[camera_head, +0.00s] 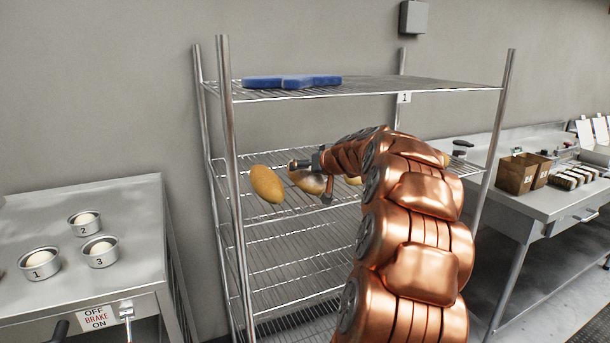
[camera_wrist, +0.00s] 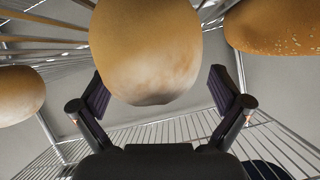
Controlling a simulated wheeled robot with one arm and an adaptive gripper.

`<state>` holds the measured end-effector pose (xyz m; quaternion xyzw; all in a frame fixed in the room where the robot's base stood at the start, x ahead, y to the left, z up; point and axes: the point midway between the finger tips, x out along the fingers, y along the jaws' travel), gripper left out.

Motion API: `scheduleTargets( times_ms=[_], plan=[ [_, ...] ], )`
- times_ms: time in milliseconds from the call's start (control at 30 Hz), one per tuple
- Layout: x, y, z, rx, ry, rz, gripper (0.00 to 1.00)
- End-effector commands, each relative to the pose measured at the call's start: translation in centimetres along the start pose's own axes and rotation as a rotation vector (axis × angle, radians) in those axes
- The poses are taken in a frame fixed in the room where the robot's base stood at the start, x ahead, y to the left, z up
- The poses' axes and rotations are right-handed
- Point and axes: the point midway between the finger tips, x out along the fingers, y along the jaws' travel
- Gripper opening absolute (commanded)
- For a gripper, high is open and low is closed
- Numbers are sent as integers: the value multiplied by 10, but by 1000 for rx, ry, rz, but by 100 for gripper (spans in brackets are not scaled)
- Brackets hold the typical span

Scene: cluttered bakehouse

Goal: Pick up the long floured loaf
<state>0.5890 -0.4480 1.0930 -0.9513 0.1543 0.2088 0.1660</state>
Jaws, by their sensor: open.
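A long loaf with a pale, dusty-looking end (camera_wrist: 146,50) lies between my gripper's open fingers (camera_wrist: 158,92) in the wrist view. I cannot tell whether either finger touches it. In the head view this loaf (camera_head: 304,182) shows on a wire shelf, partly hidden by my gripper (camera_head: 309,181). A golden loaf (camera_head: 267,184) lies just left of it, and another (camera_head: 353,180) is mostly hidden behind my arm. In the wrist view, a speckled loaf (camera_wrist: 275,28) is at the upper right and a plain one (camera_wrist: 18,94) at the left edge.
The wire rack (camera_head: 228,150) has metal posts and a shelf above the loaves, with a blue item (camera_head: 291,82) on top. A steel table (camera_head: 110,205) with numbered tins (camera_head: 101,252) stands left. A counter (camera_head: 560,198) with boxes (camera_head: 516,174) stands right.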

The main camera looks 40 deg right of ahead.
Motion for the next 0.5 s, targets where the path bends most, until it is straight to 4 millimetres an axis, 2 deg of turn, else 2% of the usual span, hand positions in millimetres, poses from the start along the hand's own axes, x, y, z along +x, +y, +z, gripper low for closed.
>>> scheduleTargets(
  times_ms=[233, 500],
  plan=[
    [1, 0, 0, -1, 0, 0, 99],
    [0, -1, 0, -1, 0, -1, 71]
  ],
)
